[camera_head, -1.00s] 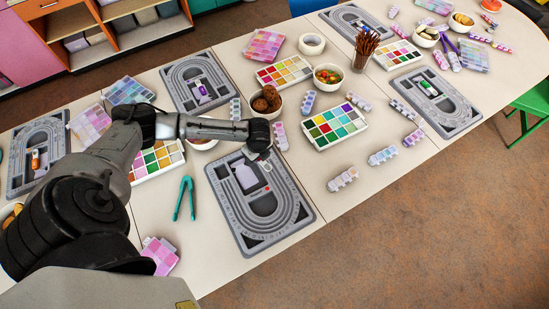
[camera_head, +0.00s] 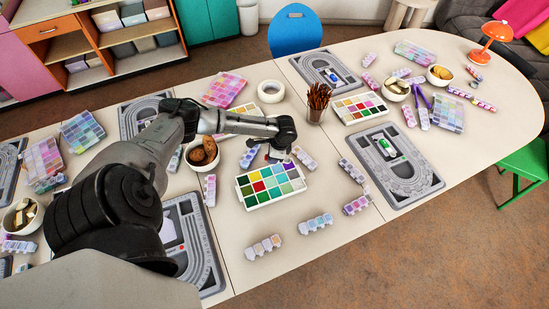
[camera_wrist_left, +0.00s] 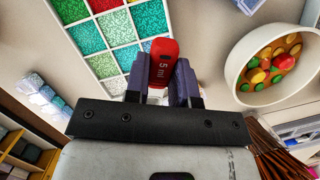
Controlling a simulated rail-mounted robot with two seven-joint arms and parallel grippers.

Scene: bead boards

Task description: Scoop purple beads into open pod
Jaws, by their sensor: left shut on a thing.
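My left gripper (camera_head: 281,150) is over the back edge of a white bead tray (camera_head: 243,205) with green, yellow, red and teal compartments. In the left wrist view the gripper (camera_wrist_left: 161,75) is shut on a red spoon (camera_wrist_left: 161,60) marked 5 ml. The tray's white dividers (camera_wrist_left: 102,47) show there with green and white beads. Strips of small pods lie around the tray, one in front (camera_head: 263,246), one at front right (camera_head: 316,222) and one at right (camera_head: 355,205). I cannot tell which pod is open. My right gripper is not in view.
A bowl of coloured pieces (camera_wrist_left: 240,85) stands beside the gripper in the wrist view. A grey bead board (camera_head: 425,195) lies right. The table's front strip is mostly clear.

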